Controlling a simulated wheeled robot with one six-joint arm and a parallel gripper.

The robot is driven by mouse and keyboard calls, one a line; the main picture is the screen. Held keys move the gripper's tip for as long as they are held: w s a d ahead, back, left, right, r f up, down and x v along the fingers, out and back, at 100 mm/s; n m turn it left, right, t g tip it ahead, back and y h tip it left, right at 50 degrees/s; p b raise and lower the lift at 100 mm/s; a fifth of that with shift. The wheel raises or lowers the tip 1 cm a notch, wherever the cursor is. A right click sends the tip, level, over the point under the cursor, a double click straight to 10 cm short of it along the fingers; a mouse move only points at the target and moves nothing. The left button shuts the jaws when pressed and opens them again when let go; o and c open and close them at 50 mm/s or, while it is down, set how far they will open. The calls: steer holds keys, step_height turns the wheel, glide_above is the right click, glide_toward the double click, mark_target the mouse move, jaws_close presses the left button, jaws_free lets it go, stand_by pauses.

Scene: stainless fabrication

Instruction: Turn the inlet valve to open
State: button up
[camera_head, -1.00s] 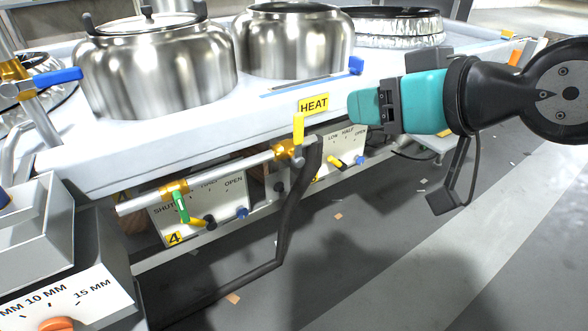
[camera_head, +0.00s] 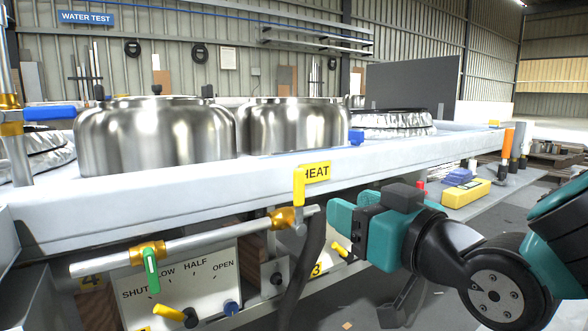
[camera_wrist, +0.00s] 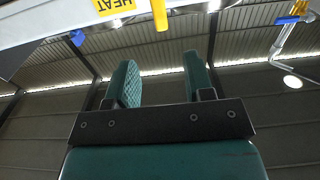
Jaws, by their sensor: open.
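No valve is legibly marked as inlet. A brass valve with an upright yellow lever (camera_head: 299,187) sits on a horizontal pipe under the HEAT label (camera_head: 315,173). The lever also shows at the top of the wrist view (camera_wrist: 160,14). Further left on the pipe, a brass valve carries a green lever (camera_head: 151,270) hanging down in front of a SHUT–LOW–HALF–OPEN panel (camera_head: 207,283). A blue lever (camera_head: 50,113) is on a brass valve at far left. My gripper (camera_head: 341,214) is open and empty, just right of the yellow lever and apart from it; it also shows in the wrist view (camera_wrist: 158,78).
Steel pots (camera_head: 155,140) and a foil tray (camera_head: 390,124) stand on the pale bench (camera_head: 130,200) above the pipe. Its front edge runs just above my gripper. A dark hose or bar (camera_head: 305,265) hangs below the yellow lever. Yellow and blue boxes (camera_head: 466,193) lie at right.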

mark_target(301, 185)
steer(key=p+x, duration=1.2)
steer(key=x, duration=0.1)
steer(key=shift+w+a, duration=0.25)
steer(key=shift+w, duration=0.05)
steer(key=shift+x, duration=0.75)
jaws_close()
